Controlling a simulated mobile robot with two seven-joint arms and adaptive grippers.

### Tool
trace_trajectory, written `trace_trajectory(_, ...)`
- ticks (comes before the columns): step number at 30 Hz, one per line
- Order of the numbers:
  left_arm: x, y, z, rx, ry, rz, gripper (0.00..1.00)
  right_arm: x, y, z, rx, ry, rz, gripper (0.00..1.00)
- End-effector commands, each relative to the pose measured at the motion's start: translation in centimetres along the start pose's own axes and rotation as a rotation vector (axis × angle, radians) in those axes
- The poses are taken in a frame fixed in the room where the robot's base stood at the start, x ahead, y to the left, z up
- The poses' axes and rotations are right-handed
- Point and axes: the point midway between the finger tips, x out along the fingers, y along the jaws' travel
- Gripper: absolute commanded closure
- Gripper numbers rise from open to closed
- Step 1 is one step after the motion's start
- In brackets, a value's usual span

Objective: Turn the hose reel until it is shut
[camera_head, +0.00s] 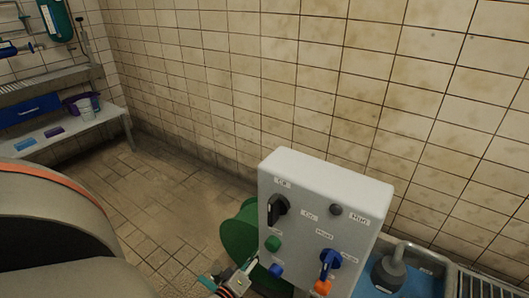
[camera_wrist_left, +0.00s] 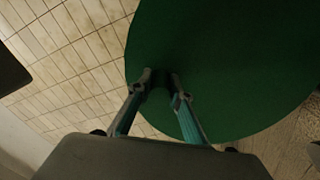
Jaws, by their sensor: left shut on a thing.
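The hose reel (camera_head: 238,236) is a green disc behind the left side of a white control box in the head view. In the left wrist view its green face (camera_wrist_left: 225,50) fills the upper middle and right. My left gripper (camera_head: 246,267) is at the lower edge of the reel in the head view. In the left wrist view the two fingertips of this gripper (camera_wrist_left: 161,80) are at the reel's face near its left edge, shut on a dark part of it that is hard to make out. The white box hides much of the reel. My right gripper is not in view.
The white control box (camera_head: 335,190) with knobs and buttons stands close to the reel on the right. A blue sink area with a grey plunger-like object (camera_head: 388,268) is at the lower right. A bench (camera_head: 85,125) stands at the far left. The tiled floor (camera_head: 165,200) between is clear.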

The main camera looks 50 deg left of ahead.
Motion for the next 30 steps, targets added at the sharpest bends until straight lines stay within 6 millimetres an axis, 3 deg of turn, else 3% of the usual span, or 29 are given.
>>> trace_trajectory(13, -0.1, -1.4, -3.8, -0.306, 0.0, 0.0, 1.0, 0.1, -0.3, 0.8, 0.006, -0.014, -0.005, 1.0)
trace_trajectory(30, 0.0, -2.0, -5.0, -0.397, 0.005, -0.001, 1.0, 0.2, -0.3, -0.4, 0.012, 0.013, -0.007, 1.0)
